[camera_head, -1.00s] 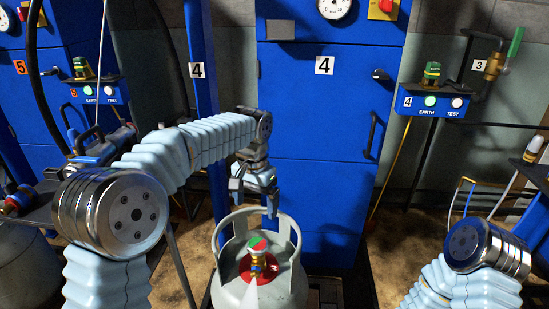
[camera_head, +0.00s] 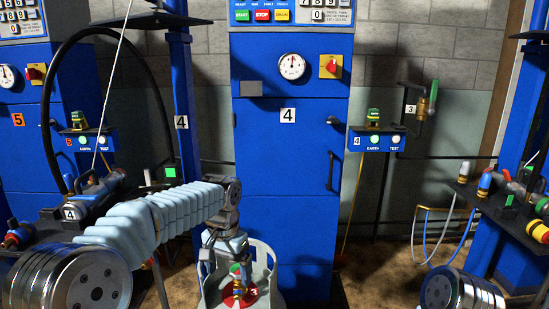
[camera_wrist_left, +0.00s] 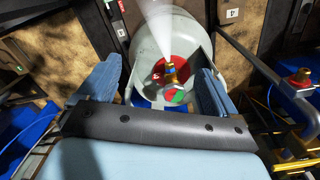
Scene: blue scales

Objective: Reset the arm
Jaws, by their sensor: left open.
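My left arm (camera_head: 150,215) reaches in from the left and bends down at the wrist. My left gripper (camera_head: 224,262) hangs over the collar of a grey gas cylinder (camera_head: 268,278). In the left wrist view, its two blue-grey fingers are wide apart, and the open gripper (camera_wrist_left: 158,88) has nothing between its tips. Beyond them is the cylinder (camera_wrist_left: 192,28) with its brass valve (camera_wrist_left: 170,75) on a red disc (camera_wrist_left: 185,66). A white jet (camera_wrist_left: 158,25) streams from the valve. A part of my right arm (camera_head: 460,291) shows at lower right; the right gripper is out of view.
A blue cabinet (camera_head: 290,180) marked 4 stands behind the cylinder, with a gauge (camera_head: 292,66) and a red-yellow switch (camera_head: 331,66). Side shelves hold fittings (camera_head: 95,185) at left and coloured connectors (camera_head: 515,190) at right. A blue post (camera_head: 181,100) stands left of the cabinet.

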